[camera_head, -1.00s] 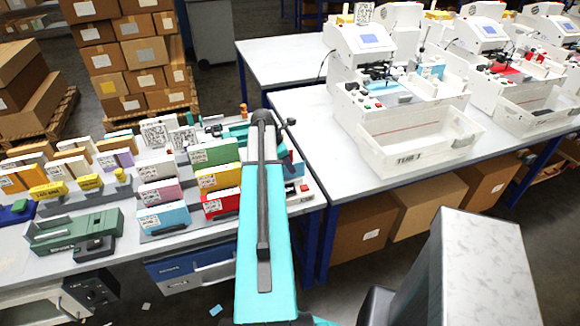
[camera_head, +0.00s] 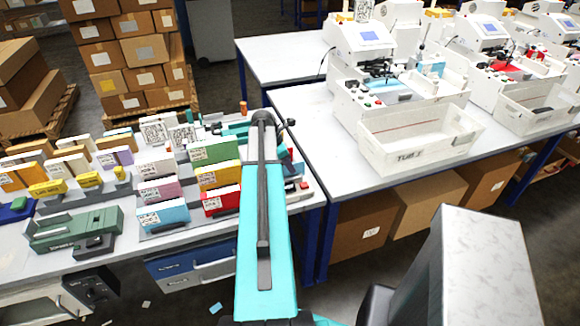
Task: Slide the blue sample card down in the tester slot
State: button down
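A light-blue card block (camera_head: 165,216) stands in the front row of the card rack on the left table, beside a red one. Another light-blue piece (camera_head: 433,69) shows inside the nearest white machine (camera_head: 362,42) on the right table. I cannot tell which of these, if either, is the sample card. No tester slot can be clearly made out. My teal arm stands upright in the middle of the picture and covers the right end of the left table. My gripper is hidden behind it, so its fingers and anything in them do not show.
The left table also holds yellow, pink, green and purple card blocks and a green device (camera_head: 75,232). A small piece with a red button (camera_head: 304,185) lies at its right edge. A white bin (camera_head: 420,140) stands before the nearest machine. The right table's left part is bare.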

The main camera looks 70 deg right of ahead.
jog(key=shift+f, duration=0.35)
dwell(0.3)
jog(key=c, duration=1.9)
grip_release()
jog(key=shift+r, duration=0.1)
jog(key=shift+b+v, duration=1.9)
jog(key=shift+v, duration=4.9)
jog(key=shift+w+a, duration=0.1)
